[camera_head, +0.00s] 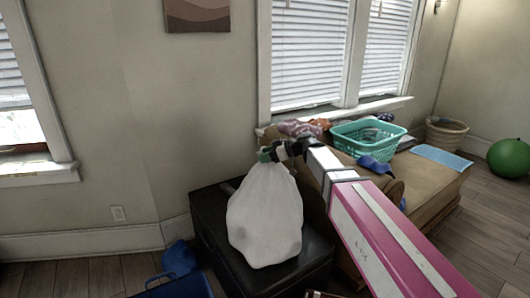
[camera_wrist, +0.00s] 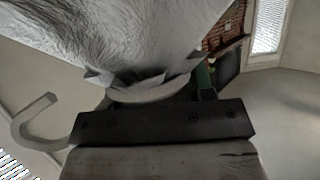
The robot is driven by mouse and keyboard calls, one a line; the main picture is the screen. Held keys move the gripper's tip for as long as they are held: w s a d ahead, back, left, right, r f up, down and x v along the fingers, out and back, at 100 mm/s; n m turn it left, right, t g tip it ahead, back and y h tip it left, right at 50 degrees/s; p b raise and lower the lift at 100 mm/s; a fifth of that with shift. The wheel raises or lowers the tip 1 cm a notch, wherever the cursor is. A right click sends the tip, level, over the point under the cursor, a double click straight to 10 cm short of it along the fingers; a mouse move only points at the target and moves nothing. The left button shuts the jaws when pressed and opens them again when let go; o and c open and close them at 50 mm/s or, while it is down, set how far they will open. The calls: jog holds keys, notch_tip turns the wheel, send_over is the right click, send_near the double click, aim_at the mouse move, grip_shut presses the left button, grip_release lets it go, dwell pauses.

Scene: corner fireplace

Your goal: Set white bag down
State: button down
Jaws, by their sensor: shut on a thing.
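The white bag (camera_head: 265,217) is full and hangs upright, with its gathered neck at the top. My gripper (camera_head: 269,154) is shut on that neck, above the bag. The bag is in front of and over the black box-like table (camera_head: 318,252); I cannot tell whether its bottom rests on the top. In the wrist view the bag (camera_wrist: 130,35) fills the upper left, its gathered neck at my gripper (camera_wrist: 155,93). The fingertips are partly hidden by the bag.
A brown couch (camera_head: 440,183) at the right holds a teal basket (camera_head: 366,138) and a blue cloth (camera_head: 441,157). A wicker basket (camera_head: 446,134) and green ball (camera_head: 509,158) stand farther right. Blue items (camera_head: 179,259) lie on the floor left of the black table.

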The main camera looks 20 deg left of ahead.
jog(key=shift+f, duration=1.1)
jog(key=shift+c, duration=2.4)
grip_release()
jog(key=v, duration=1.2)
jog(key=s+d+f+m+h, duration=0.4)
jog(key=d+f+m, duration=0.2)
jog(key=d+f, duration=0.3)
jog(key=s+d+f+m+t+h, duration=0.1)
jog(key=s+d+f+m+h, duration=0.2)
jog(key=d+f, duration=0.7)
jog(key=s+d+f+m+h, duration=0.4)
jog(key=d+f+m, duration=0.6)
jog(key=d, duration=0.9)
jog(key=shift+s+h, duration=0.35)
jog(key=shift+h, duration=0.85)
